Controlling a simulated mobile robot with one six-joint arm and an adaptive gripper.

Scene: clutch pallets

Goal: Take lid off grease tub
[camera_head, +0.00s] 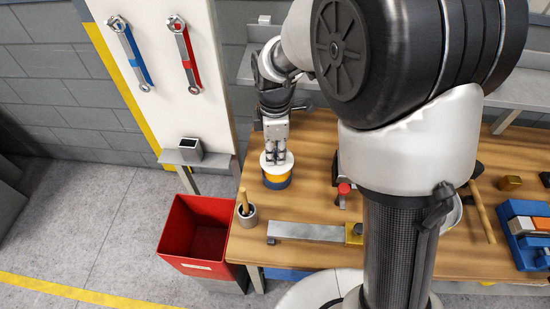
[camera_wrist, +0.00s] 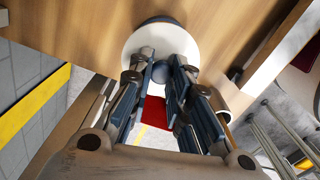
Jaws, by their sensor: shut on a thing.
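The grease tub (camera_head: 277,180) stands on the wooden workbench, left of my arm in the head view. It is yellow with a dark blue lower band. Its white lid (camera_head: 268,160) lies on top of the tub, with no clear gap between them. My gripper (camera_head: 275,158) points down over the lid, its fingers at the lid's middle. In the wrist view, my gripper (camera_wrist: 160,75) is shut on the round dark knob (camera_wrist: 156,74) of the white lid (camera_wrist: 137,42). The tub's body is mostly hidden under the lid there.
A cup with a wooden-handled tool (camera_head: 247,214) stands at the bench's left edge. A grey bar with a yellow end (camera_head: 305,232) lies in front of the tub. A red bin (camera_head: 200,235) stands on the floor at left. Bare bench top lies right of the tub.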

